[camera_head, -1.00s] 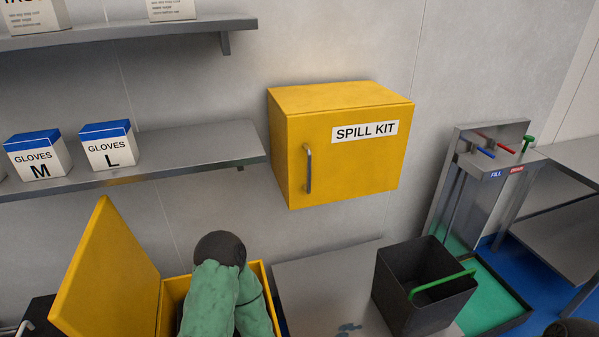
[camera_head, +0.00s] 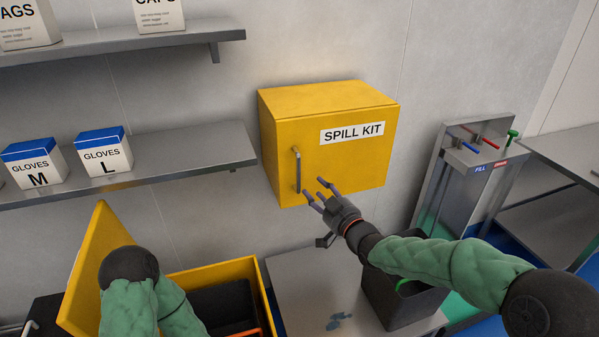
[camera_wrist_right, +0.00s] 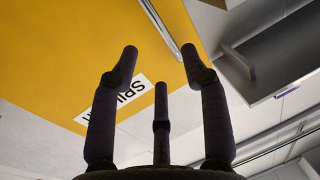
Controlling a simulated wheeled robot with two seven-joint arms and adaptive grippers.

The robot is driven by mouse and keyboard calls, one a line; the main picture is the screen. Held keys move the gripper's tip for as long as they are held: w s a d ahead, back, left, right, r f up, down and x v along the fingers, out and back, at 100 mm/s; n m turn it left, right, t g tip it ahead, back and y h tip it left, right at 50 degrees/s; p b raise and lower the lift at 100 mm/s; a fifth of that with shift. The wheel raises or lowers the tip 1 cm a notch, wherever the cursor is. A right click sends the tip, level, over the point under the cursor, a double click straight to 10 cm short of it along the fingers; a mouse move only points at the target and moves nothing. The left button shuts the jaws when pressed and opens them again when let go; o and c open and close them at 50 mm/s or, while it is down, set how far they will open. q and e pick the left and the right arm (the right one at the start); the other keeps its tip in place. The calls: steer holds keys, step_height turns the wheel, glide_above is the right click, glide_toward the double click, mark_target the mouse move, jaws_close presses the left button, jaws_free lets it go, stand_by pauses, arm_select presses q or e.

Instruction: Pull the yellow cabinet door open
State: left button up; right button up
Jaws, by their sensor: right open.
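The yellow wall cabinet (camera_head: 340,165) is labelled SPILL KIT and its door is shut. Its vertical grey handle (camera_head: 297,170) is near the door's left edge. My right gripper (camera_head: 314,190) is open and empty in front of the door, a little right of the handle's lower part. In the right wrist view the open fingers (camera_wrist_right: 156,60) point at the yellow door (camera_wrist_right: 70,45), and the handle (camera_wrist_right: 165,30) shows between the upper fingertips, apart from them. My left arm comes in at the lower left; its gripper is hidden or out of the picture.
A yellow bin (camera_head: 258,290) with a raised lid stands below left. A grey shelf (camera_head: 170,155) with glove boxes is left of the cabinet. A dark bucket (camera_head: 395,305) sits under my right arm. A fill station (camera_head: 475,165) stands at right.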

steer(key=b+x, duration=0.1)
steer(key=x, duration=0.9)
steer(key=shift+w+f, duration=0.15)
steer(key=shift+w, duration=0.1)
steer(key=shift+c, duration=0.3)
jaws_close()
